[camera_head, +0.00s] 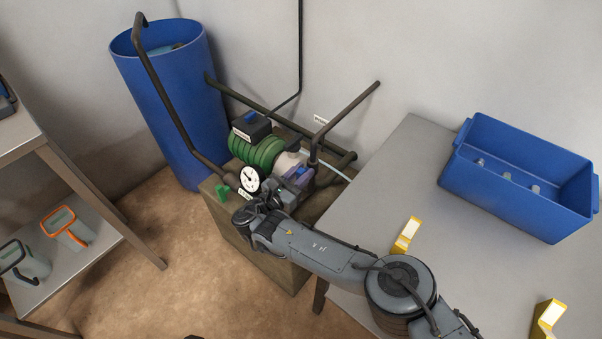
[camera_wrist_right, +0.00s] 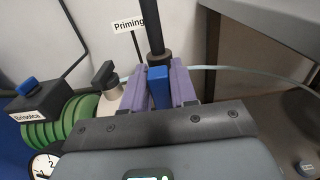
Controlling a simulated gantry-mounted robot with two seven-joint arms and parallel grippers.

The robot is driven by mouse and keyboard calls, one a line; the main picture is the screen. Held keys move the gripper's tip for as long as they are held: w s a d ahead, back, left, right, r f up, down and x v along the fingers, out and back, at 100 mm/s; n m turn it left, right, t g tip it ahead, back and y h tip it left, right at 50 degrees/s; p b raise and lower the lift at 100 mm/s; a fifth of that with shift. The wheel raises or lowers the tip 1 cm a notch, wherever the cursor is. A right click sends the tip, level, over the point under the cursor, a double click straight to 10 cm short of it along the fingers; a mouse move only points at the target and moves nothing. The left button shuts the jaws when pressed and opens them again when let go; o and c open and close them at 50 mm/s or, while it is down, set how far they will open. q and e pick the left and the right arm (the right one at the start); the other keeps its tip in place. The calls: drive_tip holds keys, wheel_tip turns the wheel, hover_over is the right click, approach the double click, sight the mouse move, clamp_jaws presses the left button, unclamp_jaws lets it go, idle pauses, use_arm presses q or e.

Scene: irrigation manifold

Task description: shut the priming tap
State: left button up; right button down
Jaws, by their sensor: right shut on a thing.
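The priming tap's blue handle (camera_wrist_right: 158,86) shows in the right wrist view below a dark vertical pipe, near a white sign reading "Priming" (camera_wrist_right: 129,26). My right gripper (camera_wrist_right: 160,88) has its two purple fingers closed on the handle, one on each side. The handle looks roughly in line with the pipe; the tap body is hidden behind the gripper. In the head view my right gripper (camera_head: 299,177) is at the pipes beside the pump, and the handle cannot be made out there. The sign (camera_head: 321,119) stands just behind. My left gripper is not in view.
A green pump (camera_head: 258,150) with a black switch box (camera_head: 250,127) and a gauge (camera_head: 250,179) sits close left of the gripper. A blue barrel (camera_head: 181,105) stands behind. A grey table (camera_head: 390,190) with a blue crate (camera_head: 500,190) is at right.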

drive_tip(key=m, duration=0.1)
drive_tip(key=m+p, duration=0.1)
drive_tip(key=m, duration=0.2)
drive_tip(key=shift+s+d, duration=0.2)
drive_tip(key=shift+d, duration=0.05)
drive_tip(key=m, duration=0.4)
drive_tip(key=f+m, duration=0.1)
drive_tip(key=m, duration=0.9)
drive_tip(key=shift+s+d+f+p, duration=0.25)
drive_tip(key=shift+d+f+p, duration=0.05)
drive_tip(key=shift+d, duration=0.05)
drive_tip(key=shift+m, duration=0.4)
drive_tip(key=c, duration=1)
unclamp_jaws()
